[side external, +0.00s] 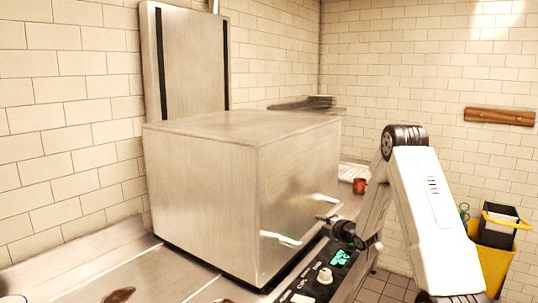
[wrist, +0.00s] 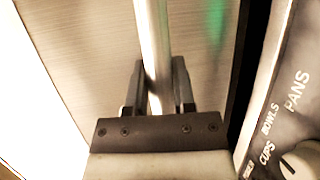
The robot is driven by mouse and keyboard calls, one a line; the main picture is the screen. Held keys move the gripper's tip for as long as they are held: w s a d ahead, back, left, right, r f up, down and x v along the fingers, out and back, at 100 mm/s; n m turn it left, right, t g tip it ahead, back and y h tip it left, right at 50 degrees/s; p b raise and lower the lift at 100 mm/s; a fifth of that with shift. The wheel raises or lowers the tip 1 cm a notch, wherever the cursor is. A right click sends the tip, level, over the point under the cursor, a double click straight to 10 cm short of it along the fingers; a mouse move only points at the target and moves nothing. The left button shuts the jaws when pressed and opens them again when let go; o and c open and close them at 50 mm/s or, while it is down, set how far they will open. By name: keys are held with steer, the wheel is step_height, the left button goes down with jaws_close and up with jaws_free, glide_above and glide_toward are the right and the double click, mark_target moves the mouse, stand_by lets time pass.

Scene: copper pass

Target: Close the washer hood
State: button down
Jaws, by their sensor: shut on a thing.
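The washer hood (side external: 205,190) is a large brushed-metal box at the centre of the side view. Its lower edge sits low, close to the counter, with a dark strip along the bottom. A bar handle (side external: 282,239) runs across its front face; it also shows as a pale bar in the wrist view (wrist: 151,35). My gripper (side external: 330,218) is at the hood's front, shut on this handle. In the wrist view, the two dark fingers (wrist: 157,85) stand on either side of the bar. The exact finger contact is partly hidden in the side view.
A control panel (side external: 310,290) with a green display and knob lies just below the hood's front. A tall metal column (side external: 190,60) stands behind the hood. Metal counter (side external: 75,262) extends at left. An orange-brown cup (side external: 360,186) and yellow bucket (side external: 492,262) are at right.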

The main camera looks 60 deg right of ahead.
steer(key=shift+s+a+f, duration=0.1)
steer(key=shift+f, duration=0.3)
steer(key=shift+c, duration=2.2)
jaws_free()
steer(key=shift+r, duration=0.1)
steer(key=shift+r, duration=0.1)
steer(key=v, duration=0.7)
steer(key=shift+s, duration=0.25)
steer(key=shift+a, duration=0.1)
